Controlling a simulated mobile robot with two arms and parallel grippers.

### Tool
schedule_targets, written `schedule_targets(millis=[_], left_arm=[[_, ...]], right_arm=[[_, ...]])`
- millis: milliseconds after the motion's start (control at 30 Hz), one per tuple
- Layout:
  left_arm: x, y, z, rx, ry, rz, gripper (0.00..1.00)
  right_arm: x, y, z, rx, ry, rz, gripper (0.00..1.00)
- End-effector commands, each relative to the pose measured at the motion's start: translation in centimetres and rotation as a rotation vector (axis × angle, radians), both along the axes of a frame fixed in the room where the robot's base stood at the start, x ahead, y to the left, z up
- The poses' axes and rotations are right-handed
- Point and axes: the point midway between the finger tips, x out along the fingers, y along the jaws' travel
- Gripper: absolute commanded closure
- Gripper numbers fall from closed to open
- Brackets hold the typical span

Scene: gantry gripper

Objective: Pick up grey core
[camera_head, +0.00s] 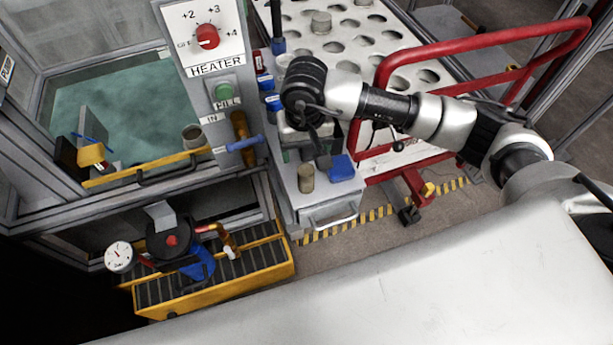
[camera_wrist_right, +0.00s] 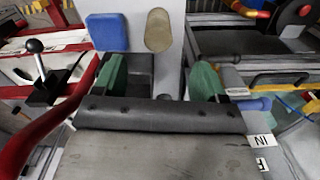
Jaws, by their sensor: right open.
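A grey-tan cylindrical core (camera_head: 306,179) stands upright on the grey cabinet top (camera_head: 318,207), near its front edge. My right gripper (camera_head: 306,152) is above the cabinet, just behind the core in the head view. In the right wrist view, the core (camera_wrist_right: 158,31) appears beyond the gap between the green-padded fingers of my right gripper (camera_wrist_right: 160,80). The fingers are open and apart from the core. My left gripper is not in view.
A blue block (camera_head: 342,168) sits close beside the core, also seen in the wrist view (camera_wrist_right: 108,32). A heater panel (camera_head: 207,40) rises at the left. A red rail (camera_head: 480,42) bounds the white rack (camera_head: 405,75) at the right.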

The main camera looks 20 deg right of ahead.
Motion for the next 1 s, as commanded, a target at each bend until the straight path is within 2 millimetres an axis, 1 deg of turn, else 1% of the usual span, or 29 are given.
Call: schedule_targets(millis=[200, 300, 467, 733, 833, 1000], left_arm=[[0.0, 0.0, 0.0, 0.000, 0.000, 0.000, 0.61], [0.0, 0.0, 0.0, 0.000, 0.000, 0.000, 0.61], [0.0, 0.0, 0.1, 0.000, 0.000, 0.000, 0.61], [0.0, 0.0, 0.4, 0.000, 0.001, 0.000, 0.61], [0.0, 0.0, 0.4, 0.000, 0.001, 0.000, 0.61], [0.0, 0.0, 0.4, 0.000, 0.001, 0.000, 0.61]], right_arm=[[-0.1, -0.1, -3.5, -0.007, 0.006, 0.002, 0.28], [-0.1, -0.1, -4.7, -0.006, 0.005, 0.002, 0.28], [-0.1, -0.1, -5.8, -0.005, 0.006, 0.001, 0.28], [0.1, -0.3, -9.6, -0.004, 0.007, 0.000, 0.28], [0.1, -0.3, -10.4, -0.004, 0.004, 0.001, 0.28], [0.1, -0.3, -10.5, -0.003, 0.002, 0.002, 0.28]])
